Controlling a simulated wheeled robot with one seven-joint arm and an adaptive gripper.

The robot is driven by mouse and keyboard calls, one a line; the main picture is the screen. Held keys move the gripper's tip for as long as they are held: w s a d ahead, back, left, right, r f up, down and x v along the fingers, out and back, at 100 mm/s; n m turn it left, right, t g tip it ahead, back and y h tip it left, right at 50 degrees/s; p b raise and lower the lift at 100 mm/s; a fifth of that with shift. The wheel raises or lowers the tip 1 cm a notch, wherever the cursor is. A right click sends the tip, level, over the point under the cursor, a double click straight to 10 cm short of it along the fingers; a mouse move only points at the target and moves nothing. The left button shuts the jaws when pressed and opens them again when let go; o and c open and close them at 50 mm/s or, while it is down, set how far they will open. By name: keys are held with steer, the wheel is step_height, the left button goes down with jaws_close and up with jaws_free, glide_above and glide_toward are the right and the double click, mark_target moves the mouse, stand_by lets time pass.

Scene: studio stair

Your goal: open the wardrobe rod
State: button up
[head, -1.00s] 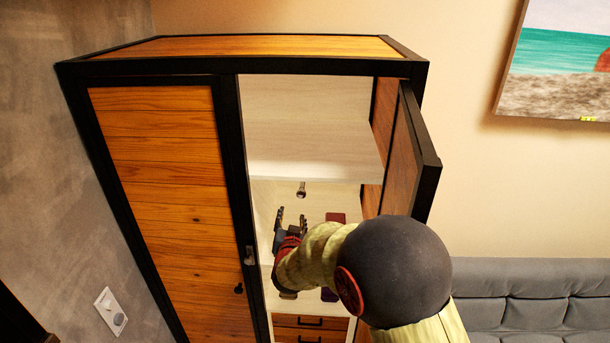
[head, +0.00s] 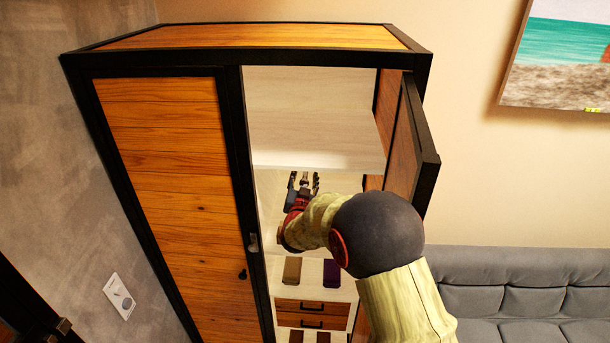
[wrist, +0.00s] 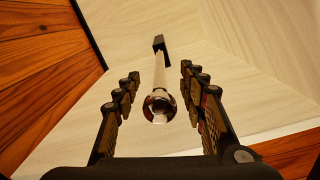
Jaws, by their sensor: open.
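The wardrobe (head: 240,37) stands with its right door (head: 425,150) swung open and its left door (head: 165,190) shut. My gripper (head: 304,182) is inside the open right side, below the shelf. In the wrist view my gripper (wrist: 156,85) is open, with one finger on each side of the wardrobe rod (wrist: 159,104). The rod is shiny metal with a round near end, and runs back to a dark bracket (wrist: 158,43). It appears between the fingers with gaps on both sides; its exact depth is unclear. In the head view my gripper hides the rod.
Drawers (head: 312,306) with dark handles are low inside the wardrobe. A brown item (head: 292,270) and a purple item (head: 331,273) lie above them. The open door stands close to the right of my arm. A grey sofa (head: 520,290) is at the right.

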steer(key=shift+c, duration=1)
jaws_close()
